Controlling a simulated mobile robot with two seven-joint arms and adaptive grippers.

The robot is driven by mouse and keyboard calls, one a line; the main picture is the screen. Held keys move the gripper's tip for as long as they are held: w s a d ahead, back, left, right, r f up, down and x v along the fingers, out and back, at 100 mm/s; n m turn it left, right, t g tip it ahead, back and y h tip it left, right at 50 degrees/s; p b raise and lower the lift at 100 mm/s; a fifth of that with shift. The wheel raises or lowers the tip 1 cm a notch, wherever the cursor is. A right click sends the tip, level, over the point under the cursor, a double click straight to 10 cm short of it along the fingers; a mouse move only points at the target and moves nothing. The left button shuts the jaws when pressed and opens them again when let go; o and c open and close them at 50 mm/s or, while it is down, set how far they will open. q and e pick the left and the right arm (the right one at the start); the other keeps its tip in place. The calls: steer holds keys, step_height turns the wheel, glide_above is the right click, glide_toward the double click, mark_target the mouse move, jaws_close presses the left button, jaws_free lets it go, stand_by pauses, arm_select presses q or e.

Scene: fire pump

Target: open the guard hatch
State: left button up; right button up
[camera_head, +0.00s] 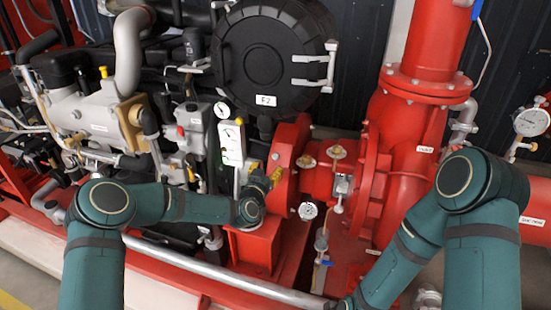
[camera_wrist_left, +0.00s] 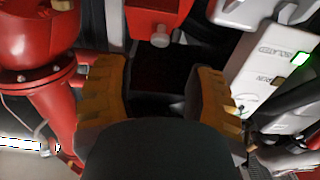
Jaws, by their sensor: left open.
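I cannot tell for sure which part is the guard hatch. A red box-like cover (camera_head: 257,246) sits between the engine and the pump, below my left gripper (camera_head: 264,172). In the left wrist view a red panel (camera_wrist_left: 152,14) with a small round grey knob (camera_wrist_left: 160,37) lies beyond the fingertips, apart from them. My left gripper (camera_wrist_left: 155,88) is open there, its two yellow-brown fingers wide apart with nothing between them. My right forearm reaches down to the bottom edge of the head view, and its gripper is out of sight.
A round black housing (camera_head: 265,58) with a pale bracket hangs above. Red pump flanges (camera_head: 288,170) are close on the right. A silver pipe (camera_head: 220,275) runs along the front.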

mark_target(275, 156)
arm_select(q)
steer(key=b+x, duration=0.1)
steer(key=x, duration=0.7)
steer(key=shift+w+f, duration=0.1)
steer(key=shift+w, duration=0.15)
jaws_close()
